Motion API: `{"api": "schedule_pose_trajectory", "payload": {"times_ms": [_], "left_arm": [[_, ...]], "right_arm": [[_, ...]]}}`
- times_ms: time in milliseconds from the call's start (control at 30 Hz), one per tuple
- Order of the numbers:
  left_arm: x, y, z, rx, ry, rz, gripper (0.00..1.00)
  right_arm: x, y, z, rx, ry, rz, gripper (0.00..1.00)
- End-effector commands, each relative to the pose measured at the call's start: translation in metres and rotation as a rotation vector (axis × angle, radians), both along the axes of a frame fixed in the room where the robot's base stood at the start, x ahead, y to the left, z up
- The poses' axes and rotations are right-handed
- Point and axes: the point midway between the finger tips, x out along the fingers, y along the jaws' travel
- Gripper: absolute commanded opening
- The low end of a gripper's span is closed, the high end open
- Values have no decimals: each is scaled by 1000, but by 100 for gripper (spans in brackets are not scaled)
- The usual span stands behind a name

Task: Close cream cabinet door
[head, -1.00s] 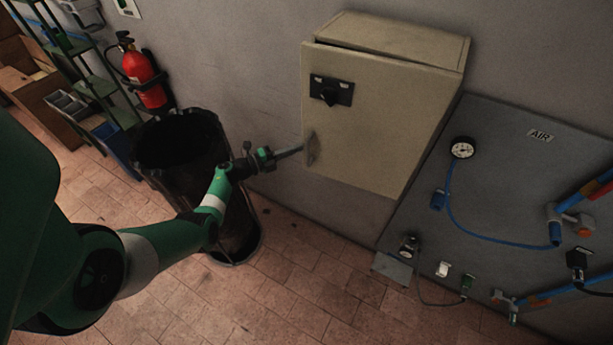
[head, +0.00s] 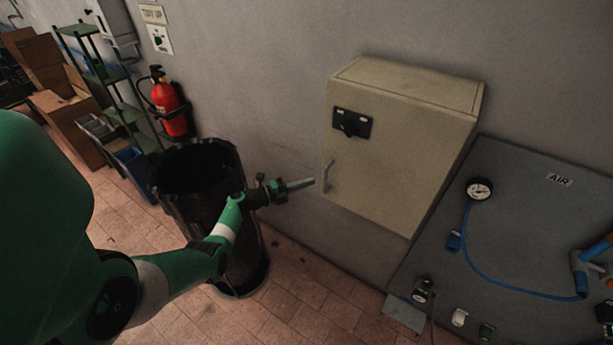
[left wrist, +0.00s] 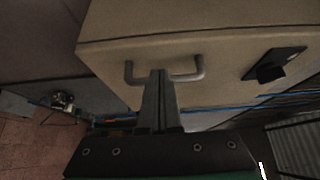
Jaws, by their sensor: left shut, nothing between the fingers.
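The cream cabinet (head: 440,90) hangs on the grey wall. Its door (head: 375,185) sits flush with the body, with no gap showing along the top edge. The door has a black latch plate (head: 352,123) and a grey bar handle (head: 328,176) near its left edge. My left gripper (head: 312,181) is shut and empty, just left of the handle in the head view. In the left wrist view the shut fingers (left wrist: 158,75) overlap the handle (left wrist: 186,76); I cannot tell whether they touch it. My right gripper is not in view.
A black bin (head: 195,165) stands under my left forearm. A red fire extinguisher (head: 170,105) hangs on the wall behind it. A grey air panel (head: 515,225) with a gauge (head: 480,189) and blue hose is right of the cabinet. The wall between bin and cabinet is clear.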

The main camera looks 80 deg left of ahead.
Motion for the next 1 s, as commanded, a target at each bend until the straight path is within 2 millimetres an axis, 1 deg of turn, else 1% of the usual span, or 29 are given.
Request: {"api": "schedule_pose_trajectory", "payload": {"times_ms": [33,67,100,300,400,500,633,1000], "left_arm": [[-2,-8,6,-3,0,-6,0],[-4,-4,0,0,0,-5,0],[-8,9,-6,3,0,-3,0],[-29,54,-8,3,-1,-4,0],[-37,70,-8,1,0,-5,0],[-41,79,-4,2,0,-6,0],[-43,84,-1,1,1,-6,0],[-43,83,0,0,1,-6,0]], "right_arm": [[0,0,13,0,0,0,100],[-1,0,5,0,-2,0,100],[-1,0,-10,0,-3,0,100],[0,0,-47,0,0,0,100],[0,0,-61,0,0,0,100],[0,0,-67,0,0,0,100],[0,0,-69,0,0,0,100],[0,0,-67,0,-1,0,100]]}}
